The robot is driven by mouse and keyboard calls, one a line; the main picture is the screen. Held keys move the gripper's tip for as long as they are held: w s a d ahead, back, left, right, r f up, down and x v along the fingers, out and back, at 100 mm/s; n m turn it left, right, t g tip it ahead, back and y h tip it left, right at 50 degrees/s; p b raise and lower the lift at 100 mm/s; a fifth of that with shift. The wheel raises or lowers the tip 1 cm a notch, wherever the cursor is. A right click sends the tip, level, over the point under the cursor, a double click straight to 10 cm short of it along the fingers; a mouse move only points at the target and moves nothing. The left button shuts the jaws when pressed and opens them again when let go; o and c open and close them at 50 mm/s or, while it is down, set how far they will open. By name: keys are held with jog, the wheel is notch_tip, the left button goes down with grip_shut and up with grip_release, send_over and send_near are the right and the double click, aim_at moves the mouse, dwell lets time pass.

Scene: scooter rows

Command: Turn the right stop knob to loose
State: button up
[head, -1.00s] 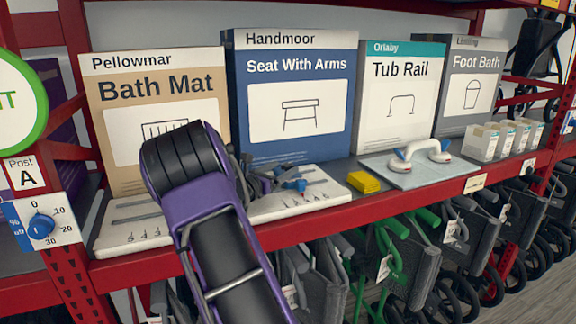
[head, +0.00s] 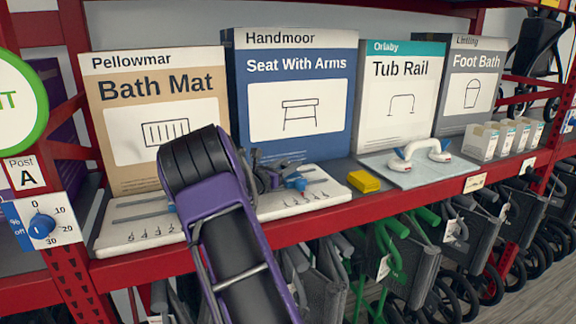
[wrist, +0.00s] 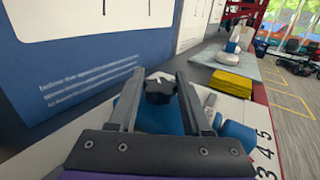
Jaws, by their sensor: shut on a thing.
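A white board (head: 325,196) with a printed number scale and metal rods lies on the shelf. A black lobed knob (wrist: 158,90) stands between the two fingers of my gripper (wrist: 160,78) in the wrist view, and the gripper is shut on it. A blue stop block (wrist: 155,118) sits below the knob, partly hidden by the fingers. In the head view my gripper (head: 270,177) is over the right half of the board, beside a blue part (head: 298,184). My arm hides the board's middle. The knob's pointer or setting cannot be read.
Upright boxes stand close behind the board, the blue Seat With Arms box (head: 296,125) nearest. The red shelf edge (head: 330,217) runs along the front.

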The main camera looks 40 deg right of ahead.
grip_shut()
jog(key=shift+f+t+b, duration=0.2)
jog(key=shift+t+b, duration=0.1)
jog(key=shift+b, duration=0.25)
jog(key=shift+r+n+t+y+b, duration=0.1)
jog(key=shift+n+t+y+b, duration=0.4)
jog(key=shift+n+t+b, duration=0.45)
jog(key=shift+r, duration=0.1)
jog(key=o, duration=1.1)
grip_release()
jog(key=shift+o, duration=0.2)
